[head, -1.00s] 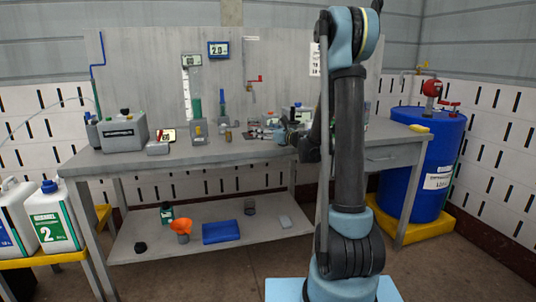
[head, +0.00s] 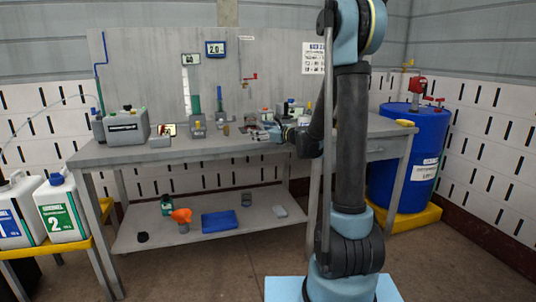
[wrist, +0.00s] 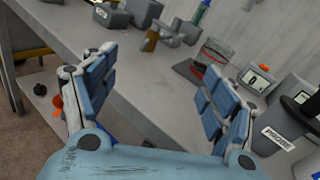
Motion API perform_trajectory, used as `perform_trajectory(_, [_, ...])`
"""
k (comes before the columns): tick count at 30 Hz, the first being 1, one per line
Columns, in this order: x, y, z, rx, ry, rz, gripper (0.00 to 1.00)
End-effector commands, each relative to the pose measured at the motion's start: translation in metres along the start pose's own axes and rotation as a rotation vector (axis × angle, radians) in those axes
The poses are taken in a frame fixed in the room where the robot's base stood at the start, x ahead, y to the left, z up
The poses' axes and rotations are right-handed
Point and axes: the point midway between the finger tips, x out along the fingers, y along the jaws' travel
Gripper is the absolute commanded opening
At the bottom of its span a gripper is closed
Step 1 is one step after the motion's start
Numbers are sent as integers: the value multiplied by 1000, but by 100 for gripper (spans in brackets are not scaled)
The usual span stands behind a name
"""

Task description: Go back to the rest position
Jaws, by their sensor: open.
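My gripper (head: 266,134) is at the end of my folded arm, over the front part of the grey workbench (head: 200,150), right of its middle. In the wrist view my gripper (wrist: 160,82) has its two blue padded fingers spread wide, with nothing held between them. The bench top (wrist: 150,95) shows below and between the fingers. My arm stands in front of the right part of the bench and hides some of it.
A grey canister (head: 125,128) and small bench devices stand toward the back. A small digital scale (wrist: 257,79) is near the right finger. A blue drum (head: 405,160) stands right, numbered white jugs (head: 62,212) left. The lower shelf holds an orange funnel (head: 181,217) and blue tray (head: 220,222).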

Motion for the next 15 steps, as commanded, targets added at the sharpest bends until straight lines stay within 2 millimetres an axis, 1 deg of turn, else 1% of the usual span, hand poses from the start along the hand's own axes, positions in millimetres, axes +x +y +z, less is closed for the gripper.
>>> perform_trajectory(5, [-13, 15, 4, -120, 45, 33, 78])
perform_trajectory(8, [-25, 25, 4, -210, 78, 58, 78])
perform_trajectory(11, [-42, 38, 4, -331, 124, 96, 78])
perform_trajectory(15, [-70, 60, -1, -522, 197, 167, 78])
